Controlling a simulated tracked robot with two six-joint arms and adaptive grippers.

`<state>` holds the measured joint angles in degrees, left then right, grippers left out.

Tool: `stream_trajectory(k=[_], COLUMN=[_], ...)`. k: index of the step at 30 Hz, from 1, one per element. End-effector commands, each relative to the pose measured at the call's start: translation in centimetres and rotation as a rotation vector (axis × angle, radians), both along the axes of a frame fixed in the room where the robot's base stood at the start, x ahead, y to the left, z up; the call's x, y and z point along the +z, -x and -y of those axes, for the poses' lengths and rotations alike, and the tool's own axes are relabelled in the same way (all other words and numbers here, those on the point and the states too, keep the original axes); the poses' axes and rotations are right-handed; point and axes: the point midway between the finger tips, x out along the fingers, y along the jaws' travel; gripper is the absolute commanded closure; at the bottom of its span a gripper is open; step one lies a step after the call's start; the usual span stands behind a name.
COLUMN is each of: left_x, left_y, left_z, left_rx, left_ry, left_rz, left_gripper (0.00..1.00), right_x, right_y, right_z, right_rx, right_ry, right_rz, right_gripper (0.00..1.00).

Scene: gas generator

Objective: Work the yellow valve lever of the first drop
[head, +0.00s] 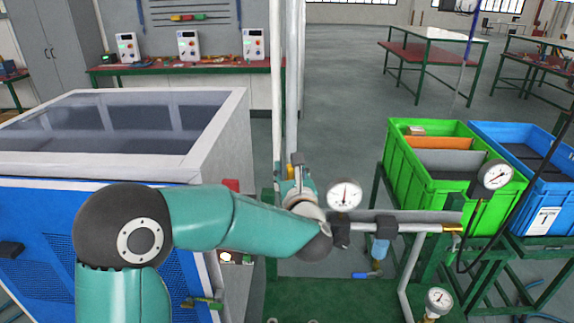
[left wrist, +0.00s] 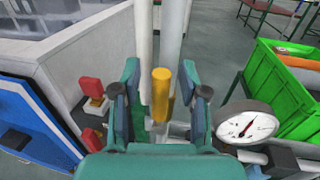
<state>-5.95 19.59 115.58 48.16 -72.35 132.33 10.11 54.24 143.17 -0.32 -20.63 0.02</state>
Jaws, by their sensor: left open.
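The yellow valve lever (left wrist: 161,92) stands upright in the left wrist view, in front of the pale vertical pipes. My left gripper (left wrist: 160,80) is open, with one finger on each side of the lever and a visible gap to both. In the head view, the lever (head: 292,172) is a small yellow bit beside my left gripper (head: 296,176), low on the vertical pipe (head: 278,90). My own wrist and arm hide the valve body there. My right gripper is in neither view.
A pressure gauge (head: 344,194) sits close to the right of my gripper on a horizontal pipe (head: 405,227). A grey and blue cabinet (head: 222,140) with a red knob (left wrist: 91,88) stands at left. Green (head: 455,222) and blue (head: 545,190) crates stand at right.

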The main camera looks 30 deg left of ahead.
Motion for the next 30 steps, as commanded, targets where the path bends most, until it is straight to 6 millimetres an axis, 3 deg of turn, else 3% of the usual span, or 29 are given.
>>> stream_trajectory(k=[7, 15, 23, 24, 30], left_x=[-0.1, 0.0, 0.0, 0.0, -0.1], left_y=[-0.1, 0.0, 0.0, 0.1, -0.1], left_z=[0.0, 0.0, -0.1, -1.4, 0.0], left_rx=[0.000, 0.000, 0.001, 0.008, 0.001], left_ry=[0.000, 0.000, 0.000, -0.001, -0.012], left_rz=[0.000, 0.000, 0.000, -0.001, -0.005], left_gripper=[0.57, 1.00, 1.00, 1.00, 1.00], right_x=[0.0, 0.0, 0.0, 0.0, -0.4], right_y=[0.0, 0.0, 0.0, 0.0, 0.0], right_z=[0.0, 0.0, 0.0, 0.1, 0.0], right_rx=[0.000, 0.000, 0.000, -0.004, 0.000], right_ry=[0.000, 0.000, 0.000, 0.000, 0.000], right_rz=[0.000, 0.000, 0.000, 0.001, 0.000], right_gripper=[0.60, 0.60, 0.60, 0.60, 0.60])
